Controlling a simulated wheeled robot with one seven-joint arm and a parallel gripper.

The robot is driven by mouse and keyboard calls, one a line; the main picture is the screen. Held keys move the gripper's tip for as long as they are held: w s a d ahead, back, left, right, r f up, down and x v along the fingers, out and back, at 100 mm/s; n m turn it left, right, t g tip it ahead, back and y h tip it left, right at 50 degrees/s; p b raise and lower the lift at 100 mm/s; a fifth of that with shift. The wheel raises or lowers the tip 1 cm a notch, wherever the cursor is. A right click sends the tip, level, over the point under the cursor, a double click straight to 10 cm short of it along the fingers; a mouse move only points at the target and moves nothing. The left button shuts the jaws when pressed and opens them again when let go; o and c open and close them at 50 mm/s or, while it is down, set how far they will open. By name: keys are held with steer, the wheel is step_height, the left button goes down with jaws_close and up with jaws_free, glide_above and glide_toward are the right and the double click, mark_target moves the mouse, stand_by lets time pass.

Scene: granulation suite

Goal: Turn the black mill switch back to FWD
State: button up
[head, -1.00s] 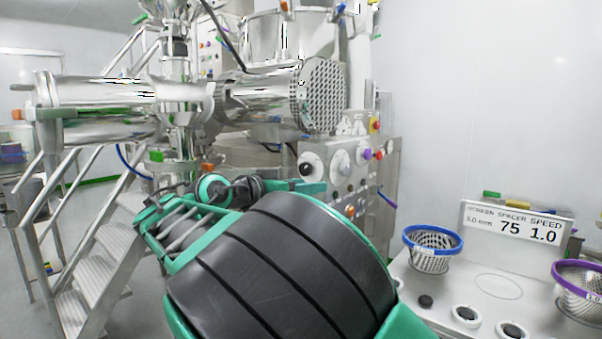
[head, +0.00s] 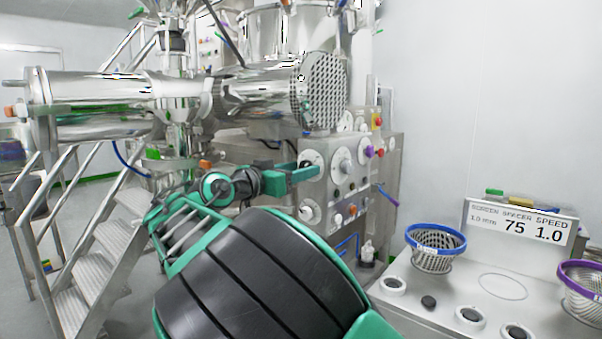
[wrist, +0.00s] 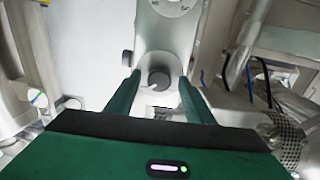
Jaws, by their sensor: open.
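The control panel (head: 322,195) stands right of centre in the head view, with several dials on its face. In the wrist view a round black switch knob (wrist: 158,78) on a grey plate lies ahead, between my two green fingers. My gripper (head: 303,173) is open in front of the panel's left dial and covers most of that dial's knob in the head view. In the wrist view my gripper (wrist: 160,88) has a finger on either side of the knob; contact cannot be made out. The switch's marked position is not readable.
A purple knob (head: 369,151) and a red button (head: 377,120) are on the panel's right. A steel drum with a perforated end (head: 318,92) hangs above it. Steps (head: 95,262) stand left. A bench at right holds a blue-rimmed basket (head: 434,262) and a sign (head: 519,227).

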steer(key=shift+w+d, duration=0.35)
steer(key=shift+w, duration=0.05)
steer(key=c, duration=1)
steer(key=shift+c, duration=0.2)
